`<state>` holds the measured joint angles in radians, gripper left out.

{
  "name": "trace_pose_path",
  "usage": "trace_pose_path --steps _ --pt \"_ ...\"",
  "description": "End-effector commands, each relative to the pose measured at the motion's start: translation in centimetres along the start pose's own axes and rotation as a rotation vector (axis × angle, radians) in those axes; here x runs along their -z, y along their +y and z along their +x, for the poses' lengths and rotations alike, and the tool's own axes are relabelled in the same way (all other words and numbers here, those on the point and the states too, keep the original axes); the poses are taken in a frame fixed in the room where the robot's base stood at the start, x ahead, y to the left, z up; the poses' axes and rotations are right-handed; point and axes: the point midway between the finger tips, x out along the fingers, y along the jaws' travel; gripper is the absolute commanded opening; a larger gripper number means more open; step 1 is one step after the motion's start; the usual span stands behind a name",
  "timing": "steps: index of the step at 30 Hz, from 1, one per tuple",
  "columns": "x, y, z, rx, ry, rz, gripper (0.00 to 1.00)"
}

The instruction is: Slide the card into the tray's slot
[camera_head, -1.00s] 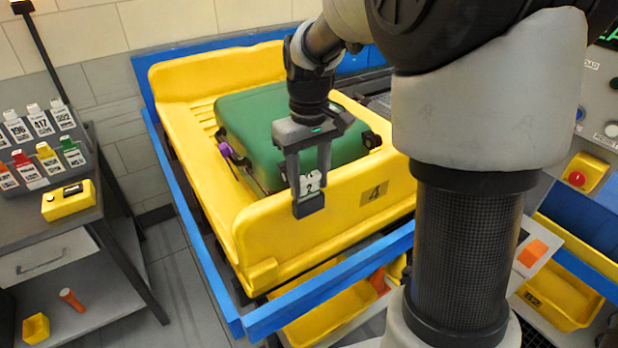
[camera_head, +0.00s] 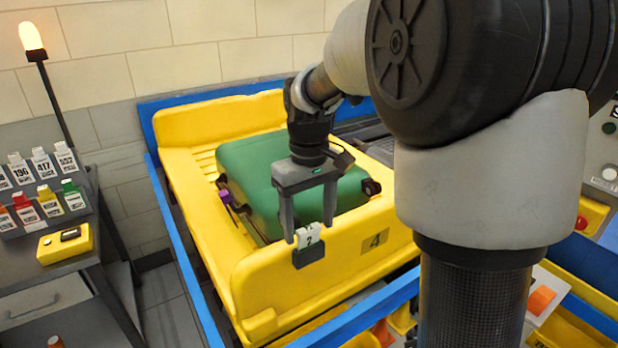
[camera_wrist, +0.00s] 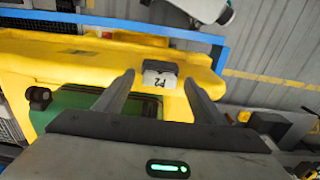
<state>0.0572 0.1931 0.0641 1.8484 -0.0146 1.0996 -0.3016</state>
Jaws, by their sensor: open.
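The white card (camera_head: 308,236), marked with a dark character, stands in the small dark slot holder (camera_head: 309,258) on the front wall of the yellow tray (camera_head: 262,262). Its lower part is hidden in the holder. My gripper (camera_head: 309,229) is open, one finger on either side of the card, with gaps visible. In the wrist view, the card (camera_wrist: 158,80) shows between the spread fingertips (camera_wrist: 158,76), with the dark slot holder (camera_wrist: 163,67) beyond it.
A green suitcase (camera_head: 262,165) lies in the tray behind my gripper. A blue rail (camera_head: 188,262) borders the tray. At left, a bench holds more cards in a rack (camera_head: 42,200) and a yellow box (camera_head: 65,243). A lit orange beacon (camera_head: 31,38) stands behind it.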

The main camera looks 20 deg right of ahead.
Motion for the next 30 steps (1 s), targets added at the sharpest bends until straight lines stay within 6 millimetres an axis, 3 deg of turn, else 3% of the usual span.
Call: trace_pose_path --steps 9,15,21,30 --pt "0.1 0.0 -8.2 -0.001 0.004 0.0 0.64" --pt "0.1 0.0 -12.3 -0.001 0.003 0.0 0.64" --pt "0.0 0.0 -14.4 0.0 0.0 0.0 0.64" --pt "0.0 0.0 -14.8 0.0 -0.001 0.0 0.64"
